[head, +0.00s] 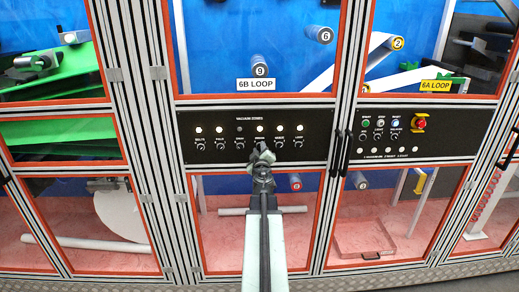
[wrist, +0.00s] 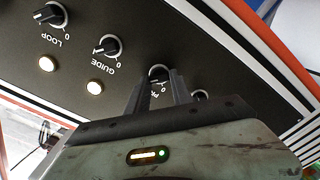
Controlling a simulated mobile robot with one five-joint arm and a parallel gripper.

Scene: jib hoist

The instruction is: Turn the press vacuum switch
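The guide knob (wrist: 107,46) and loop knob (wrist: 51,14) are beside it, with lit lamps. Another knob (wrist: 200,95) lies close on the other side, partly hidden. A second panel with a red emergency button (head: 419,123) is at the right. Door handles (head: 339,152) stand between the panels.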

